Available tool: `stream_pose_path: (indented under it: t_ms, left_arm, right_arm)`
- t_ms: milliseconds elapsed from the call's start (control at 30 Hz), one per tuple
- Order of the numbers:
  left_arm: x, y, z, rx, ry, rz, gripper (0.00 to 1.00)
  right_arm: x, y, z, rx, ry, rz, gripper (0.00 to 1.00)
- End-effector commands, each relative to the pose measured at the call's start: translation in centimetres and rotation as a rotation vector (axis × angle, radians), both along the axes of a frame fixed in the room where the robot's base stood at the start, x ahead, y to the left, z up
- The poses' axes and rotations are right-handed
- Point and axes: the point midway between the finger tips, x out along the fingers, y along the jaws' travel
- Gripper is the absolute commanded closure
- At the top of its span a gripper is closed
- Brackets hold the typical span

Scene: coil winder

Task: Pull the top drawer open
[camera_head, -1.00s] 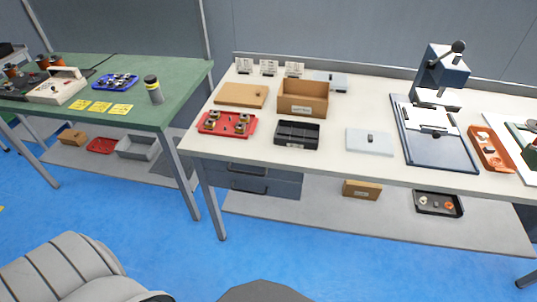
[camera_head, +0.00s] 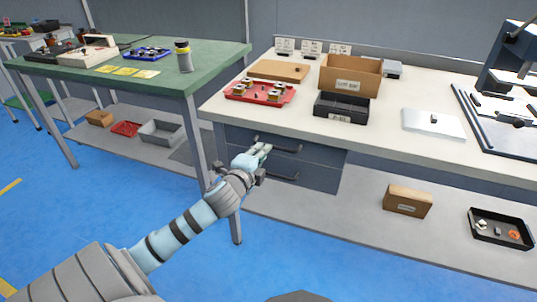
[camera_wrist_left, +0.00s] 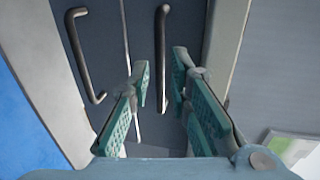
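The top drawer (camera_head: 318,158) is the upper front of a dark grey unit under the bench top, and it looks shut. Its dark bar handle (camera_head: 285,148) shows just right of my left gripper (camera_head: 264,151). In the left wrist view, the top handle (camera_wrist_left: 161,45) runs between the two teal fingers of my open left gripper (camera_wrist_left: 162,78). The fingers stand apart on either side of it; I cannot tell whether they touch it. The lower drawer's handle (camera_wrist_left: 82,58) lies further left there, outside the fingers. My right gripper is not in view.
The bench top (camera_head: 395,130) overhangs the drawers, with a red tray (camera_head: 259,93) and black bin (camera_head: 341,107) on it. A bench leg (camera_head: 232,215) stands by my left arm. A cardboard box (camera_head: 408,201) sits on the low shelf. The blue floor in front is clear.

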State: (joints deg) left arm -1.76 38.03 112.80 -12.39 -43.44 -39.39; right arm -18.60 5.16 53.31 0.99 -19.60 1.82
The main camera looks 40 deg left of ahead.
Motion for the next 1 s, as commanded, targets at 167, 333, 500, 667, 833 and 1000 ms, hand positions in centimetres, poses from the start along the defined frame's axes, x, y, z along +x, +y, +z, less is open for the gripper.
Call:
stream_pose_path:
  t_ms: [167, 333, 500, 667, 833, 1000]
  left_arm:
    - [3.7, 1.3, -1.2, -0.003, -0.002, 0.002, 0.82]
    - [5.4, 1.9, -1.4, -0.002, -0.001, -0.001, 0.82]
    - [5.7, 2.0, -1.3, -0.003, 0.0, -0.002, 0.82]
    - [5.7, 1.9, -1.3, -0.003, 0.0, -0.002, 0.85]
    - [5.7, 1.9, -1.3, -0.003, 0.0, -0.002, 1.0]
    - [5.7, 1.9, -1.3, -0.002, 0.0, -0.001, 1.0]
  right_arm:
    - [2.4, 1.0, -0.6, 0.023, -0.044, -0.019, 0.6]
    - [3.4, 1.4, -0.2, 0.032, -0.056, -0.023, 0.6]
    - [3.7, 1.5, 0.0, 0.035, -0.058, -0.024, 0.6]
    - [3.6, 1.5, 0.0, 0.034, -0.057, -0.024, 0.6]
    - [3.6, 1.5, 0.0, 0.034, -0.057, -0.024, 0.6]
    - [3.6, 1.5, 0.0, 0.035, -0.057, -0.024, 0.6]
